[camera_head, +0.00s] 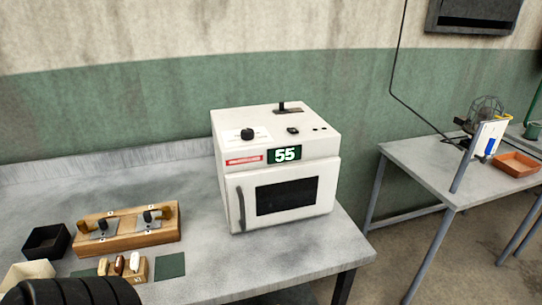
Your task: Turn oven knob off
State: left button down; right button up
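The white oven (230,170) stands on the grey table, with its door shut and a dark window in the door. A round black knob (247,134) sits on the left of its sloped top. I cannot read the knob's setting from here. A black lever (283,106) stands at the back of the top, and a small black switch (293,130) is right of the knob. Neither gripper's fingers show in this view.
A second table (425,170) stands right, beyond a gap.

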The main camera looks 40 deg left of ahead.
aim_at(246, 134)
jog(key=j+u, duration=0.1)
jog(key=u, duration=0.3)
jog(key=i+u, duration=0.15)
jog(key=u, duration=0.25)
jog(key=i+u, duration=0.1)
jog(key=u, duration=0.25)
jog(key=i+u, duration=0.1)
jog(key=u, duration=0.3)
